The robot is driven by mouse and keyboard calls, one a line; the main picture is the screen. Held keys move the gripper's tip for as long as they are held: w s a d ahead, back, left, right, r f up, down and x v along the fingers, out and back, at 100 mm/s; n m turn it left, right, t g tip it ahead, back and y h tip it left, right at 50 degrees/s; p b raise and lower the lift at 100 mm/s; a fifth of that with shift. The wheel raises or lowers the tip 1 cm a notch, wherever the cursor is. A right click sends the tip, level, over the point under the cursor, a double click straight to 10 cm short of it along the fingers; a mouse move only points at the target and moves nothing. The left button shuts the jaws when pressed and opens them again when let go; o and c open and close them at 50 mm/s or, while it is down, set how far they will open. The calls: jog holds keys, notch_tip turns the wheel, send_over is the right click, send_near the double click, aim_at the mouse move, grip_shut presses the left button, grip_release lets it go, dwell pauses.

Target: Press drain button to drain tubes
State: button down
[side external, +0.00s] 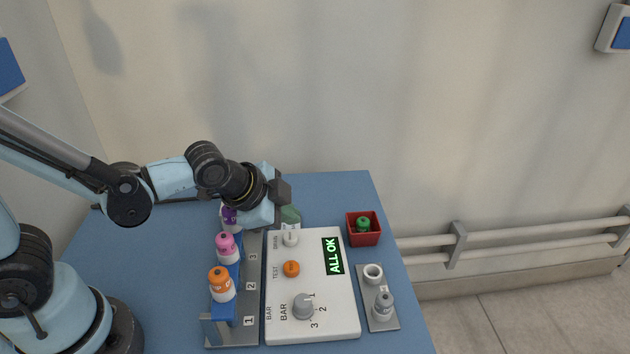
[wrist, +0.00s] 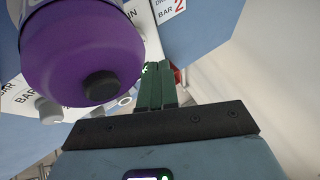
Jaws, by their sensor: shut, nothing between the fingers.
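The white control panel (side external: 318,322) lies on the blue table. Its white button (side external: 291,238), beside the DRAIN label, is at the far left corner. Below it is an orange button (side external: 291,269) beside the TEST label. A green display (side external: 333,255) reads ALL OK. My gripper (side external: 290,214) is shut and empty, its green fingers just beyond the white button; I cannot tell whether they touch the panel. In the wrist view the shut fingers (wrist: 156,82) stand beside a large purple-capped bottle (wrist: 83,50). Pink-capped (side external: 227,247) and orange-capped (side external: 221,283) bottles stand in front of the purple one.
The bottles stand along a grey base (side external: 249,303) numbered 1 to 3, close left of the panel. A grey knob (side external: 303,307) is at the panel's front. Right are a red box (side external: 362,239) holding something green and a grey plate (side external: 372,325) with a white ring and grey-topped bottle.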

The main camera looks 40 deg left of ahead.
aim_at(288, 238)
jog(key=shift+f, duration=0.8)
jog(key=shift+f, duration=0.1)
dwell(1.5)
jog(key=shift+f, duration=0.3)
jog(key=shift+f, duration=0.5)
dwell(0.7)
jog(key=shift+r, duration=0.95)
jog(key=shift+r, duration=2.5)
jog(key=shift+f, duration=0.15)
